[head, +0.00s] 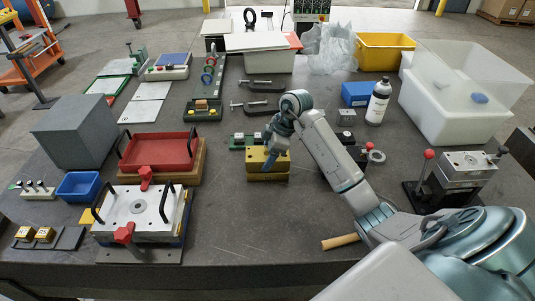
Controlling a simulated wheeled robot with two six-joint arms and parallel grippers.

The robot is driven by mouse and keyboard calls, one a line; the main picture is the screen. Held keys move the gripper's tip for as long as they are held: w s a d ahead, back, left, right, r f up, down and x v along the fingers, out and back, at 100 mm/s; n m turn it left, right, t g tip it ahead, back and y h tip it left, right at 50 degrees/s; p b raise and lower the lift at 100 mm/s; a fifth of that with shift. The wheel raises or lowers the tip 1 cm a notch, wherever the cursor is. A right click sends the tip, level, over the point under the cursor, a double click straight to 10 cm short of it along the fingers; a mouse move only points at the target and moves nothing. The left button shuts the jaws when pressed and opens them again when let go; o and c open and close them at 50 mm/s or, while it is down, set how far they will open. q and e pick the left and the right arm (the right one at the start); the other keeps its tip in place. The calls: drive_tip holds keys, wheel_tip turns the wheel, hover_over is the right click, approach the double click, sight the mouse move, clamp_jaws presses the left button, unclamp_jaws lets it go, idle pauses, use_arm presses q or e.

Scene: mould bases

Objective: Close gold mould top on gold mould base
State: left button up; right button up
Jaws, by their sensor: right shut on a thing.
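A gold block in two layers stands near the middle of the table in the head view. The upper layer, the gold mould top (253,161), lies over the gold mould base (267,177), with a thin dark seam between them. I cannot tell whether they fully touch. My right gripper (270,161) reaches down from the right and is shut on the gold mould top, its blue fingers hiding part of it. My left gripper is out of view.
A green fixture (239,142) lies close behind the gold block. A red tray (160,150) and a white plate with black handles (137,210) stand to the left. A wooden rod (340,241) lies in front. The table just in front of the block is clear.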

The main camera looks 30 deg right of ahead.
drive_tip(key=shift+r, duration=0.1)
drive_tip(key=o, duration=1.6)
drive_tip(key=shift+o, duration=0.4)
drive_tip(key=shift+s, duration=0.1)
